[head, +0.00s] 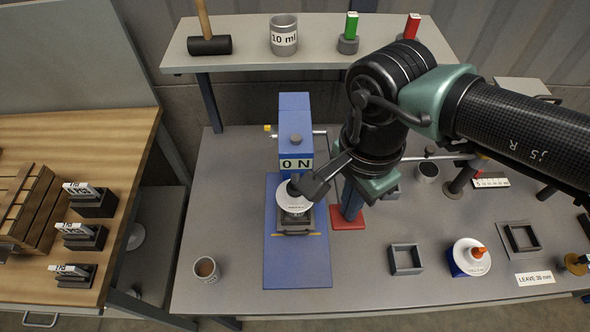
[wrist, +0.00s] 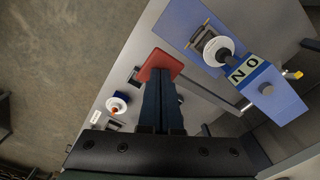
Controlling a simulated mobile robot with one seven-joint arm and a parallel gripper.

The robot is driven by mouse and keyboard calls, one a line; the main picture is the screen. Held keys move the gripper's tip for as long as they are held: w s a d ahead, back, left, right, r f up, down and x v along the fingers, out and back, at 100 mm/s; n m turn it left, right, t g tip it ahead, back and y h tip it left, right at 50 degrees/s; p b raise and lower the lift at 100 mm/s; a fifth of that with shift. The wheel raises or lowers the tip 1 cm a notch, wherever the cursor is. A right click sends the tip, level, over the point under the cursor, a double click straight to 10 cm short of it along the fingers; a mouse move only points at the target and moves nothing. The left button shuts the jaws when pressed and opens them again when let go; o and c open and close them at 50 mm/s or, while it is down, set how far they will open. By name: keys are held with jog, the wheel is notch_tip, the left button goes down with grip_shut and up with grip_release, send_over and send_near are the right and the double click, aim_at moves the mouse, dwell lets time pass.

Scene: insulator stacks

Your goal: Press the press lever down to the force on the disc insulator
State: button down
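The blue press (head: 295,115) stands on a blue base plate, and its display reads "0 N". The white disc insulator (head: 292,206) sits under the press head; it also shows in the wrist view (wrist: 211,55). A thin metal rod (head: 320,132) sticks out at the press's right side, and a yellow knob (head: 267,128) is on its left. My gripper (head: 349,212) points down right of the base plate. Its dark blue fingers (wrist: 161,78) look closed together with nothing between them.
A red plate (head: 348,224) lies under my fingertips. A shelf (head: 330,55) with several items runs along the back. The bench's front middle is clear.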

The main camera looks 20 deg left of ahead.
aim_at(348, 224)
jog(key=shift+s+f+b, duration=0.15)
jog(key=shift+f+b, duration=0.4)
jog(key=shift+b, duration=0.1)
dwell(0.5)
jog(key=shift+s+f+b, duration=0.1)
jog(key=shift+f+b, duration=0.15)
jog(key=shift+b, duration=0.1)
jog(key=shift+s+f+b, duration=0.1)
jog(key=shift+f+b, duration=0.45)
jog(key=shift+b, duration=0.3)
dwell(0.5)
jog(key=shift+s+d+f+b, duration=0.1)
jog(key=shift+f+b, duration=0.75)
jog(key=shift+b, duration=0.4)
jog(key=shift+s+d+f+b, duration=0.1)
jog(key=shift+f+b, duration=0.75)
jog(key=shift+b, duration=0.35)
dwell(1.1)
jog(key=shift+r, duration=0.15)
jog(key=shift+w+r+p, duration=0.1)
jog(key=shift+r+p, duration=3.9)
jog(key=shift+r, duration=2.05)
